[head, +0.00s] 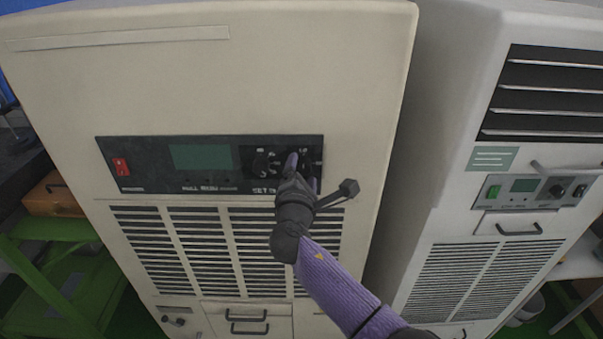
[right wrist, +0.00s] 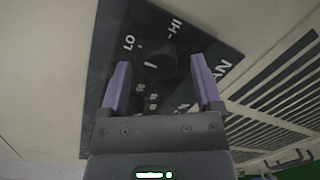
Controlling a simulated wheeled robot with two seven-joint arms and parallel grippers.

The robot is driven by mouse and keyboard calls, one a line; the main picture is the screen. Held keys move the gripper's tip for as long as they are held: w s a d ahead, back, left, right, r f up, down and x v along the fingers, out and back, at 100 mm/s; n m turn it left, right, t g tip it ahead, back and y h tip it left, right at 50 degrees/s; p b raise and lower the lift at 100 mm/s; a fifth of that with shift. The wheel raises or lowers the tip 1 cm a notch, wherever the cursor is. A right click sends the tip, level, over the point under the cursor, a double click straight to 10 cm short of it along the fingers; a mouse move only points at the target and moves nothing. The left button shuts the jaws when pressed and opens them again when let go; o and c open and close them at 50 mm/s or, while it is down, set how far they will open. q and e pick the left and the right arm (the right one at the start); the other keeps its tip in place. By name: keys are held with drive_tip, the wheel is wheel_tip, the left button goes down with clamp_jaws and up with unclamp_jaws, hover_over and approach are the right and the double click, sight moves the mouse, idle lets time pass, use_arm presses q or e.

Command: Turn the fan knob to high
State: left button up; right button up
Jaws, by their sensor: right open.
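The fan knob (right wrist: 158,62) is a dark round knob on a black panel, with LO and HI printed beside it and a short white mark on its face. My right gripper (right wrist: 160,63) is open, with one purple finger on each side of the knob. Gaps show between the fingers and the knob in the right wrist view; I cannot tell if the fingertips reach past its face. In the head view my right gripper (head: 302,172) is in front of the right end of the control panel (head: 150,180) and hides much of the knob area. My left gripper is not in view.
The panel also holds a red switch (head: 121,166) and a green display (head: 201,157). Slatted vents (head: 188,240) and a drawer handle (head: 248,328) are below. A second cabinet (head: 450,210) stands at the right. A green stand (head: 60,285) is at the left.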

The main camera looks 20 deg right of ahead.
drive_tip(key=shift+w, duration=0.1)
drive_tip(key=shift+c, duration=1.2)
clamp_jaws()
